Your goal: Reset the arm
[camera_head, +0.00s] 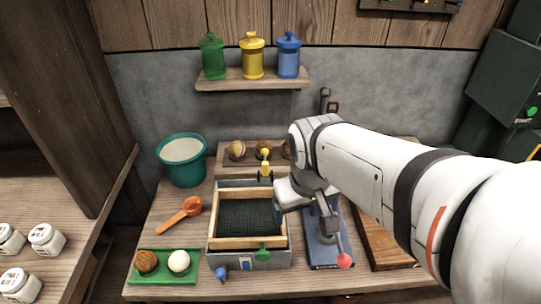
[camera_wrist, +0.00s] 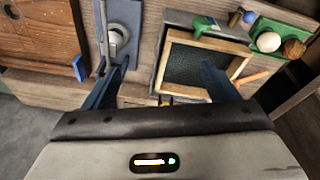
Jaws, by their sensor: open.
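My white arm reaches in from the right in the head view, bent at the elbow over the workbench. My gripper (camera_head: 281,212) points down near the right side of a wooden frame (camera_head: 214,229) with a dark mesh inside. In the wrist view my gripper (camera_wrist: 160,74) shows two dark blue fingers spread wide apart, with nothing held between them. The wooden frame (camera_wrist: 166,60) lies beyond the right finger there, and a blue-grey base plate (camera_wrist: 124,18) with a lever device lies beyond the left finger. My arm partly hides this device in the head view.
A teal bucket (camera_head: 186,170), an orange scoop (camera_head: 180,216) and a green tray (camera_head: 163,277) with two balls stand left on the bench. A wooden board (camera_head: 382,240) lies right. Green, yellow and blue jars (camera_head: 288,58) stand on a wall shelf (camera_head: 230,84). White jars (camera_head: 46,238) stand far left.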

